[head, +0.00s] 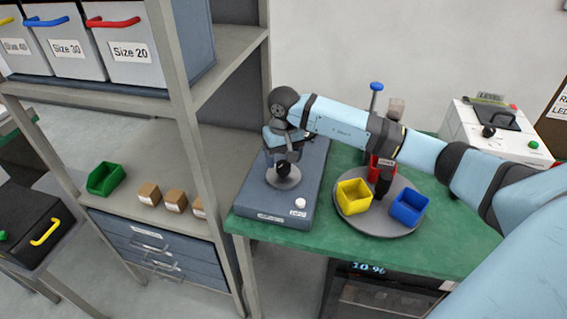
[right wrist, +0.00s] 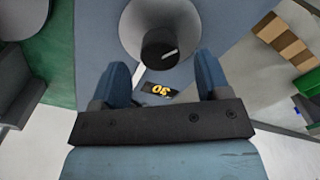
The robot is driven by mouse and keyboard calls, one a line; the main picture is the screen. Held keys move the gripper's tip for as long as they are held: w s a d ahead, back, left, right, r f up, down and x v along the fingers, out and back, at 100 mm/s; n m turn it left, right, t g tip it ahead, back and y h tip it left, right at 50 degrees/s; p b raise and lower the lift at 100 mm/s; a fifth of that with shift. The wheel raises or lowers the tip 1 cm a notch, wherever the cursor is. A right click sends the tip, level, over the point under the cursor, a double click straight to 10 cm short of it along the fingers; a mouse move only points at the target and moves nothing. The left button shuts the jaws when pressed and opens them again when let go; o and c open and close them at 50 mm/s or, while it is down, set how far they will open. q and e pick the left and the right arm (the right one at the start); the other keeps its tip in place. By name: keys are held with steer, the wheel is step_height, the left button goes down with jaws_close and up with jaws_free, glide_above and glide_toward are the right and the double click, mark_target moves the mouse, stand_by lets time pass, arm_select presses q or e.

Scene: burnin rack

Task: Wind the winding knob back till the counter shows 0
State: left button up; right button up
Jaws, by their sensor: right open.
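The winding knob (head: 284,167) is black and stands on a round grey disc (head: 284,180) on top of the blue-grey box (head: 255,205). In the right wrist view the knob (right wrist: 160,46) has a white pointer line and lies between and just beyond my fingertips. The counter (right wrist: 158,90) is a small dark window with yellow digits, upside down in that view, that seem to read 30. My right gripper (head: 282,150) points down over the knob; in the right wrist view its fingers (right wrist: 162,72) are spread, with nothing held. My left gripper is out of view.
A grey turntable (head: 372,225) with a yellow bin (head: 354,196) and a blue bin (head: 409,207) stands to the right on the green bench (head: 330,250). A shelf post (head: 187,130) rises left of the box.

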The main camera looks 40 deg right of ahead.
mark_target(284, 164)
steer(key=shift+f, duration=1.6)
steer(key=c, duration=0.9)
steer(key=shift+m, duration=0.3)
